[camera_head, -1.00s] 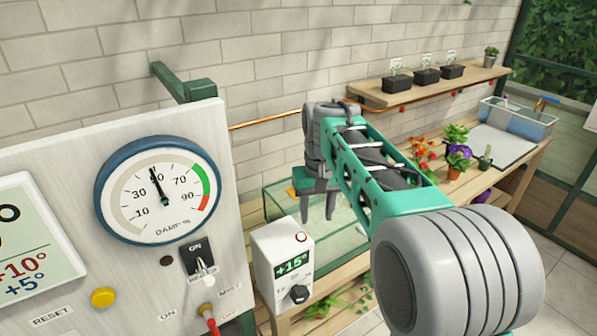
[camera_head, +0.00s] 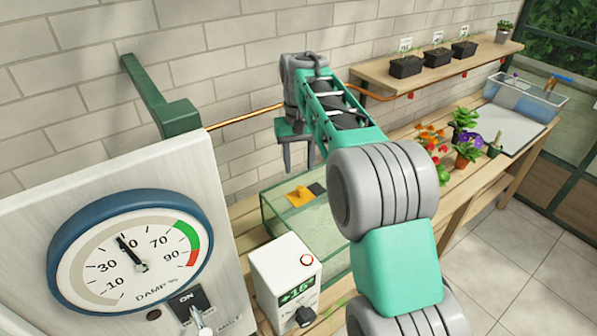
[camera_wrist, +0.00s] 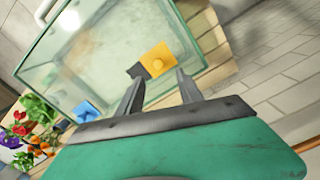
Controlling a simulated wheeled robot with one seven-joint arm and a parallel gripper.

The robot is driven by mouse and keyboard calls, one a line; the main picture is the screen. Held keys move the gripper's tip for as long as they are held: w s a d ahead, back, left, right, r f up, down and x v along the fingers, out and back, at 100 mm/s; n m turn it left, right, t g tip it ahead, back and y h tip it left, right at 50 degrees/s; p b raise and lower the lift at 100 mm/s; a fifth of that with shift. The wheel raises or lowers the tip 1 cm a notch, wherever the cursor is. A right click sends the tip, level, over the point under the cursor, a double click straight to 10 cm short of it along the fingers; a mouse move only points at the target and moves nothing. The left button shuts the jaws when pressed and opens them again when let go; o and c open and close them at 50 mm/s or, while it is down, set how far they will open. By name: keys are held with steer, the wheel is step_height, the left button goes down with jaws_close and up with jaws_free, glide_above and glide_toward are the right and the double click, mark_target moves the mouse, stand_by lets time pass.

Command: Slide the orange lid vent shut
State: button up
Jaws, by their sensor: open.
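The orange lid vent (camera_head: 299,196) is a small flat slider with a raised knob, on the lid of the glass tank (camera_head: 322,229). A dark patch (camera_head: 317,189) lies right beside it, on its right in the head view. The vent (camera_wrist: 158,59) shows in the wrist view just beyond my fingertips, with the dark patch (camera_wrist: 136,70) at its left. My gripper (camera_head: 298,168) is open and empty, above and apart from the vent. It also shows in the wrist view (camera_wrist: 160,78). I cannot tell the exact height gap.
A white control box (camera_head: 286,280) stands in front of the tank. A panel with a damp gauge (camera_head: 130,250) fills the left. Flower pots (camera_head: 467,153) stand on the bench to the right. A copper pipe (camera_head: 245,117) runs along the wall.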

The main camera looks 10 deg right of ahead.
mark_target(300, 187)
steer(key=f, duration=0.3)
steer(key=f+p, duration=0.1)
steer(key=f, duration=0.3)
steer(key=shift+s+d+f, duration=0.15)
steer(key=shift+d+f, duration=0.05)
steer(key=shift+f, duration=0.05)
jaws_close()
stand_by(1.1)
